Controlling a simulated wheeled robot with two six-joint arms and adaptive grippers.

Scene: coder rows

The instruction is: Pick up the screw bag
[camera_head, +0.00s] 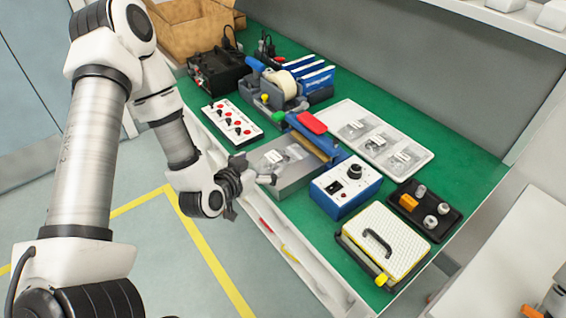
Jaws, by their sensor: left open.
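Small clear bags with white labels, which look like screw bags (355,129), lie in a white tray (345,110) on the green bench. What looks like another clear bag with a white label (274,156) lies on top of a grey box (298,180) at the bench's front edge. My left gripper (262,179) is open and empty at the front left of the grey box, close to that bag but apart from it. Part of the gripper is hidden by its own wrist.
A blue heat-sealer-like device (318,137) stands right behind the grey box. A blue control box (345,190), a black tray with small parts (428,225) and a yellow-edged white case (385,243) stand to the right. A switch panel (230,120) is left.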

